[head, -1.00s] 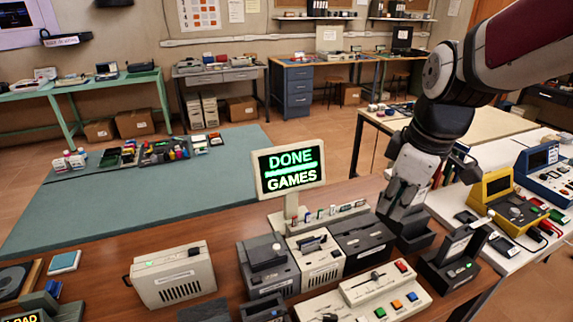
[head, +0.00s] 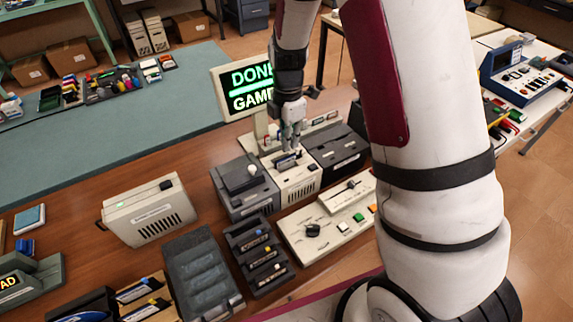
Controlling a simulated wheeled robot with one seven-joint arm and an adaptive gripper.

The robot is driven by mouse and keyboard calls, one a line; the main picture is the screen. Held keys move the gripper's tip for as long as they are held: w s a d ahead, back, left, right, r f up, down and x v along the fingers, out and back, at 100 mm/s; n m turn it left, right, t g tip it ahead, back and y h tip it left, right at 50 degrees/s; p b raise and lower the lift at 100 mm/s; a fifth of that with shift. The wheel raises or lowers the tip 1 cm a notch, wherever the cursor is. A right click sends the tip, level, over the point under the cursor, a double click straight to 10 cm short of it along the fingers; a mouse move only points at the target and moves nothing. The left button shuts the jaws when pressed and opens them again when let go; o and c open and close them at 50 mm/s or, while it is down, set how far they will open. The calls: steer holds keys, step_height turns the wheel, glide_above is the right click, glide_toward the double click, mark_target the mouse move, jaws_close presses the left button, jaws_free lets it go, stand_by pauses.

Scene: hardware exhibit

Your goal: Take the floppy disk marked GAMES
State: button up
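A dark unit with a knob (head: 246,190) stands left of the drive, another dark unit (head: 338,150) right. A cream control panel (head: 325,222) and a dark rack (head: 258,255) lie in front. A beige box (head: 143,210) stands left.

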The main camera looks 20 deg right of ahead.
mark_target(286, 159)
steer(key=shift+a+f+p, duration=0.2)
steer(key=shift+f+p, duration=0.5)
steer(key=shift+f, duration=3.45)
steer(key=shift+c, duration=0.3)
jaws_close()
steer(key=shift+r, duration=0.1)
